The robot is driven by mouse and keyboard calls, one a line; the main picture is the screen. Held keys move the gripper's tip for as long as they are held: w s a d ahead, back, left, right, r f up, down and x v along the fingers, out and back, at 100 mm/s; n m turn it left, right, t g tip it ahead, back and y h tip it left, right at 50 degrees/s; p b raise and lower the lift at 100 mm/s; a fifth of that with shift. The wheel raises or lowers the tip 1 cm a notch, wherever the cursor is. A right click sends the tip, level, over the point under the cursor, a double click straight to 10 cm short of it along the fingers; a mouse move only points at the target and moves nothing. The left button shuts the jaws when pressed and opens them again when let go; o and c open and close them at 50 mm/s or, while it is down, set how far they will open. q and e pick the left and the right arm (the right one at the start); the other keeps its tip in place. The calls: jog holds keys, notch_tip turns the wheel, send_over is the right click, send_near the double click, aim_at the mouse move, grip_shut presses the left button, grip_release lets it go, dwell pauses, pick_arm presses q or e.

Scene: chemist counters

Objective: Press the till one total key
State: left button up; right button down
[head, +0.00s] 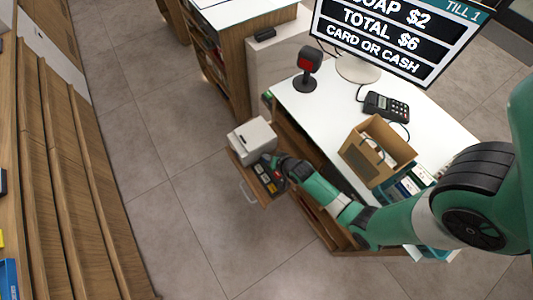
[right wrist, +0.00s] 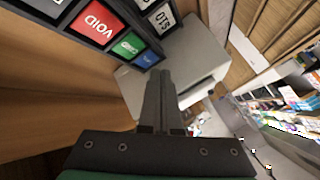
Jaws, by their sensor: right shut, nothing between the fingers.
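The till key panel (head: 268,180) is on a small wooden ledge in the head view. In the right wrist view it shows a red key marked VOID (right wrist: 97,23), a green key (right wrist: 128,46), a blue key (right wrist: 148,59) and pale keys such as one marked 10 (right wrist: 163,18). The lettering on the green and blue keys is too small to read surely. My right gripper (right wrist: 160,76) is shut and empty, its tips close to the blue key; I cannot tell whether they touch. In the head view it is beside the panel (head: 274,163). My left gripper is not in view.
A white boxy device (head: 252,138) stands right beside the panel. On the white counter (head: 325,110) are a cardboard box (head: 365,160), a card terminal (head: 386,106), a scanner (head: 307,68) and the till screen (head: 398,35), reading TOTAL $6. The floor left of the ledge is clear.

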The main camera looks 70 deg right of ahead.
jog(key=shift+r+p, duration=2.55)
jog(key=shift+r, duration=0.05)
jog(key=shift+f, duration=0.1)
